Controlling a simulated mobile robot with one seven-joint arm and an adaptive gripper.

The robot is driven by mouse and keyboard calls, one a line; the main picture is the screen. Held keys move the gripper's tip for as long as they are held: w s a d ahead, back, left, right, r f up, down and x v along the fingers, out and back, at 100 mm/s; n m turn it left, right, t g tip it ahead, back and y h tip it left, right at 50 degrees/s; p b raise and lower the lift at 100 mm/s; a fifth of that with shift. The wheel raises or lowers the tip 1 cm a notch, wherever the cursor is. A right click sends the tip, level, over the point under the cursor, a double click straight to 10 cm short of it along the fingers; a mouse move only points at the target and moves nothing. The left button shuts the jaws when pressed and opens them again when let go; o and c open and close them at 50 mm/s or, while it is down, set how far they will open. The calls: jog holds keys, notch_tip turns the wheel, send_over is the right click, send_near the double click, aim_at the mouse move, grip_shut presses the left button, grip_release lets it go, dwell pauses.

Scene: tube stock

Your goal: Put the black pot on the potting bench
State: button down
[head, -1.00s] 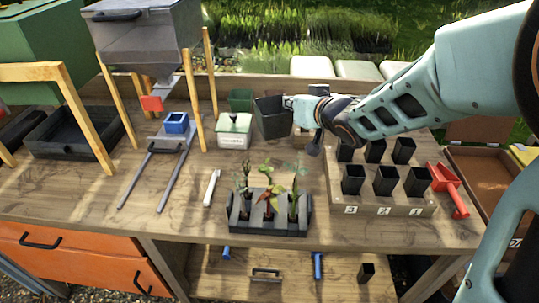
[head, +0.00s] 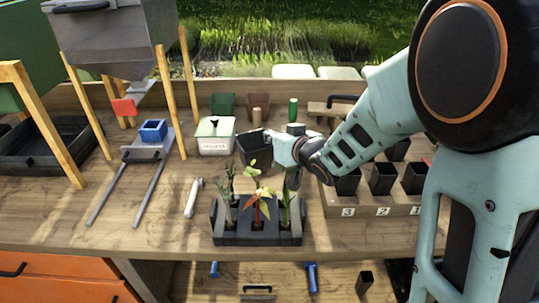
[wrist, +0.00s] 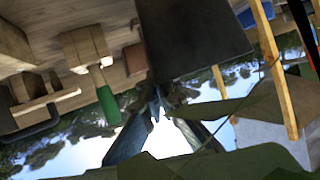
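The black pot (head: 253,148) is at my gripper (head: 272,146) in the head view, between the white lidded box and the seedling tray. It looks slightly tilted, and its base is low over the potting bench (head: 130,215); I cannot tell whether it touches the wood. In the wrist view the pot (wrist: 190,35) fills the upper middle, with the fingers (wrist: 155,100) at its edge. My gripper appears shut on the pot's rim; the exact contact is partly hidden.
A black tray of seedlings (head: 256,236) stands just in front of the pot. The white lidded box (head: 216,144) is close on its left. Green (head: 222,103) and brown (head: 258,101) pots stand behind. A numbered block of black pots (head: 350,208) is at right. Bare wood lies front left.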

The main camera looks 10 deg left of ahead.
jog(key=shift+f+b, duration=0.3)
jog(key=shift+f, duration=1.65)
jog(key=shift+f, duration=0.15)
jog(key=shift+f, duration=0.15)
jog(key=c, duration=2.2)
grip_release()
jog(key=shift+o, duration=0.2)
jog(key=shift+r, duration=0.35)
jog(key=shift+s+d, duration=0.25)
jog(key=shift+d, duration=0.05)
jog(key=v, duration=1.1)
jog(key=shift+r+p, duration=0.15)
jog(key=shift+p, duration=0.25)
jog(key=shift+s, duration=0.1)
